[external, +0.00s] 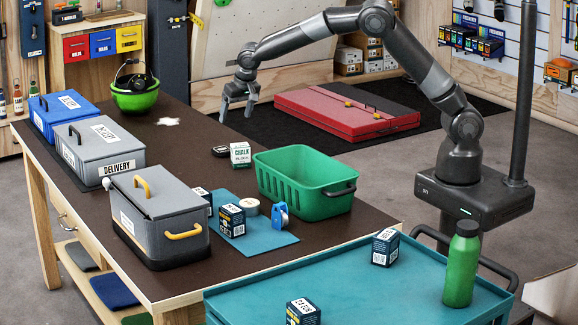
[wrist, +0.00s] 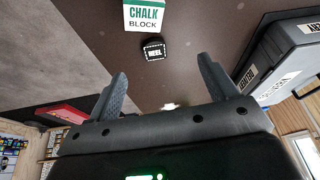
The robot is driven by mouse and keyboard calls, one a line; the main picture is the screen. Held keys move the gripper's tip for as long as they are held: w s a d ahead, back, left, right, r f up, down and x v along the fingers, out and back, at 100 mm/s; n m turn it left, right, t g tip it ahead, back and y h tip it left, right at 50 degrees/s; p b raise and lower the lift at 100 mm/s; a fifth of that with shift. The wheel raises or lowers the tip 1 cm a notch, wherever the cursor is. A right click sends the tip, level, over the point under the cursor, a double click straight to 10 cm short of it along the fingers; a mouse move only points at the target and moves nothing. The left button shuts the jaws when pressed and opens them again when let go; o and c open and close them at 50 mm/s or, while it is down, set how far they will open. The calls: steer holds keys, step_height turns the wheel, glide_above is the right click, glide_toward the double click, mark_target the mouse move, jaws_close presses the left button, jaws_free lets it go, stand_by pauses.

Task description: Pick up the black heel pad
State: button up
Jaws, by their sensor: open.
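The black heel pad (external: 221,151) is a small dark block with a pale-edged label, lying on the dark brown table (external: 190,180) just left of the white and green chalk block box (external: 240,154). In the wrist view the heel pad (wrist: 154,48) shows its HEEL label, with the chalk block (wrist: 144,15) close beside it. My gripper (external: 238,112) is open and empty, high above the table's far right edge and apart from the pad. In the wrist view its two fingers (wrist: 163,85) stand wide apart, with the pad beyond them.
A green basket (external: 290,185) stands right of the chalk block. Grey cases (external: 98,150) and a blue case (external: 62,115) line the left side. A blue mat (external: 262,240) holds boxes and tape. The table behind the pad is mostly clear.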

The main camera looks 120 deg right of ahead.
steer(key=m+g, duration=0.1)
glide_toward(222, 149)
steer(key=f, duration=0.3)
steer(key=shift+s, duration=0.3)
steer(key=shift+w+d+x, duration=0.1)
steer(key=shift+d+x, duration=0.05)
steer(key=shift+x, duration=0.75)
steer(key=shift+w+d+x, duration=0.15)
steer(key=shift+x, duration=0.75)
steer(key=shift+w+d+x, duration=0.1)
steer(key=shift+d+x, duration=0.05)
steer(key=shift+x, duration=0.75)
steer(key=shift+r, duration=0.15)
steer(key=c, duration=1.1)
